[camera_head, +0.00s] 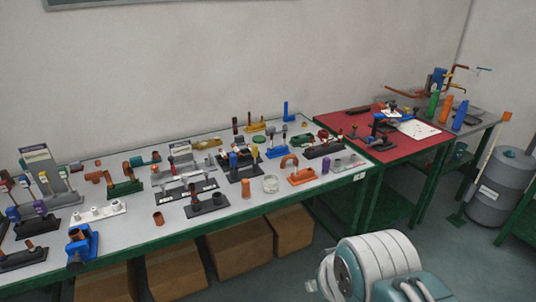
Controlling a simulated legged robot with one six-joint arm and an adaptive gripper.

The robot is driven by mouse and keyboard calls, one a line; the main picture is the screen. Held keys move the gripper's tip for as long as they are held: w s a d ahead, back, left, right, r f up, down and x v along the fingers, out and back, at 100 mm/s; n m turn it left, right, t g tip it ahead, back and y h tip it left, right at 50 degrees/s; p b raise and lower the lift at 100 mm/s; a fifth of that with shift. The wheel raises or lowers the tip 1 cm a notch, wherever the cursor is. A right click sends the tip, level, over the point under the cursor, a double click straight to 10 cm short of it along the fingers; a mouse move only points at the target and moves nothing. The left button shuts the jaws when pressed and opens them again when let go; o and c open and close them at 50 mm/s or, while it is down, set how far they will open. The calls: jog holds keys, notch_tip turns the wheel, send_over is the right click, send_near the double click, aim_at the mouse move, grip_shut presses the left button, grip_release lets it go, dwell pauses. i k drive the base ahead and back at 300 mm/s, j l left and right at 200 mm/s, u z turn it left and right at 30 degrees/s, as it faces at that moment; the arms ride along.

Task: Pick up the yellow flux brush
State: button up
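I cannot pick out the yellow flux brush for certain; the small tools are too tiny to tell apart. Yellowish things show at the back of the long grey table (130,232): a yellow-orange stand (256,128) with upright pieces, and an olive-yellow piece (207,144) to its left. A white and teal part of my own arm (375,265) fills the bottom right, in front of the tables. My gripper's fingers are not in view.
Crowded tool stands cover the grey table. A red-topped table (425,153) adjoins its right end, with colored bottles (446,108) beyond. Cardboard boxes (240,248) sit below. A grey drum (500,187) stands right. Floor is clear between drum and my arm.

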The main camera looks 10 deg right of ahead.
aim_at(253, 149)
jog(key=u, duration=1.45)
jog(key=z, duration=1.45)
jog(key=i+l+u, duration=0.15)
jog(key=i, duration=0.35)
jog(key=i+l+u, duration=0.1)
jog(key=i+l, duration=0.15)
jog(key=i, duration=0.25)
jog(key=i+l+u, duration=0.15)
jog(key=i+l, duration=0.15)
jog(key=i, duration=0.2)
jog(key=i+l+u, duration=0.1)
jog(key=i+l, duration=0.2)
jog(key=i, duration=0.2)
